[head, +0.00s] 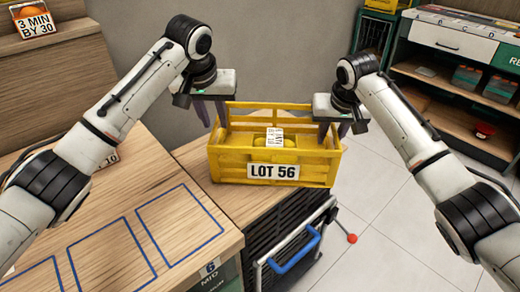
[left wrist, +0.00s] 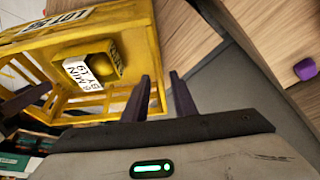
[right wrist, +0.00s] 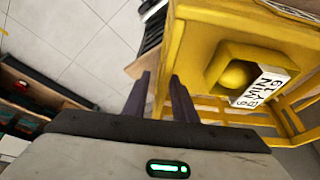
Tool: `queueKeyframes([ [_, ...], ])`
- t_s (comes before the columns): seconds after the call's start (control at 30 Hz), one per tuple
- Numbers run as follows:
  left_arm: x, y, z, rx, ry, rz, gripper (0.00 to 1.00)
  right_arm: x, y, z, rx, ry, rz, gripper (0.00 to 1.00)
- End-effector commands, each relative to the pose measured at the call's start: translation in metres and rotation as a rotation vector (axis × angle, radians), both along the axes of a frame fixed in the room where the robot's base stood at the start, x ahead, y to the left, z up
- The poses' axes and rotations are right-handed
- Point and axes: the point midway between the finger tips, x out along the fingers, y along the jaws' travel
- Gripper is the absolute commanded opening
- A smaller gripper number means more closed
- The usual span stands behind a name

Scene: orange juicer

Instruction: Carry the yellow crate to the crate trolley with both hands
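The yellow crate (head: 225,165), labelled LOT 56, stands upright on a wooden top (head: 230,205). It holds a small yellow box with a white label (left wrist: 78,74), which also shows in the right wrist view (right wrist: 262,86). My left gripper (head: 212,115) is at the crate's left side wall, with its fingers apart and the rim seemingly between them. My right gripper (head: 342,128) is at the right side wall, also with a gap between its fingers (right wrist: 161,98). Whether any finger touches the crate is unclear. I cannot clearly identify the crate trolley.
A dark slatted unit with a blue handle (head: 293,258) and a red-knobbed lever (head: 351,238) stands below the crate. A wooden table with blue outlined squares (head: 180,225) is at left. Shelves (head: 455,75) stand at back right. Tiled floor (head: 390,235) is open at right.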

Motion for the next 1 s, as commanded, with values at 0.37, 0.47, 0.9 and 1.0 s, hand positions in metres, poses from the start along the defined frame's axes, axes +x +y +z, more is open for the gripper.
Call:
queueKeyframes([
  [0.37, -0.017, 0.0, 0.042, 0.0, 0.0, 0.0, 0.25, -0.001, 0.0, 0.003, 0.001, -0.002, 0.0, 0.25],
  [0.47, -0.018, 0.0, 0.043, 0.001, 0.001, 0.0, 0.25, -0.004, 0.0, 0.013, 0.001, -0.003, 0.001, 0.25],
  [0.9, -0.018, 0.0, 0.042, 0.0, 0.001, 0.0, 0.25, -0.038, 0.0, 0.093, 0.001, -0.003, 0.0, 0.25],
  [1.0, -0.018, 0.0, 0.042, 0.0, 0.001, 0.0, 0.25, -0.042, 0.0, 0.104, 0.001, -0.002, 0.001, 0.25],
])
